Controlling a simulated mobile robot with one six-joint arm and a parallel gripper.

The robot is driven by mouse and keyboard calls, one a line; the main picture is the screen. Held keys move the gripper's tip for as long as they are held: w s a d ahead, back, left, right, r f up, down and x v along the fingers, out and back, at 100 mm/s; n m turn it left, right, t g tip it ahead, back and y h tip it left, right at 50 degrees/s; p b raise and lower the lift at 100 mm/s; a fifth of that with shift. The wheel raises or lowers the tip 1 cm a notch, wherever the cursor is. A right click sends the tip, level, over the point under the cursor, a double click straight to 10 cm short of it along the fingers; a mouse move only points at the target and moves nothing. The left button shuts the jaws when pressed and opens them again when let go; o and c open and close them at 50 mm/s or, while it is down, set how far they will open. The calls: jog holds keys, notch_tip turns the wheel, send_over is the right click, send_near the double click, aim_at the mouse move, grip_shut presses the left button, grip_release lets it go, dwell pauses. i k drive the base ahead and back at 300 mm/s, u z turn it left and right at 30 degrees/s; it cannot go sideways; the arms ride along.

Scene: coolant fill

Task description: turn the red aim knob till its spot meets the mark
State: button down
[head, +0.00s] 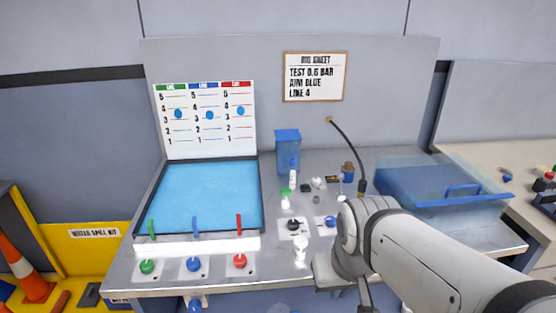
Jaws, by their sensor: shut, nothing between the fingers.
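The red aim knob (239,261) is on a pale plate at the front edge of the bench, rightmost of three knobs. The white line board (209,150) stands behind the blue tray with green, blue and red columns. The red column's blue spot (240,111) sits in its upper part, higher than the green column's spot (178,114) and the blue column's spot (210,115). Which line it touches is too small to tell. My arm comes in from the lower right, well right of the red knob.
Green (147,267) and blue (193,264) knobs sit left of the red one. Coloured levers, including a red lever (239,223), stand behind them. The wall sheet (315,77) reads "TEST 0.6 BAR, AIM BLUE, LINE 4". A white upright piece (300,248) stands between the red knob and my arm.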

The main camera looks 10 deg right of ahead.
aim_at(240, 259)
jog(key=k, duration=1.4)
jog(key=z, duration=0.2)
jog(key=i, duration=0.65)
jog(key=u, duration=0.5)
jog(key=i, duration=1.2)
jog(key=u, duration=0.85)
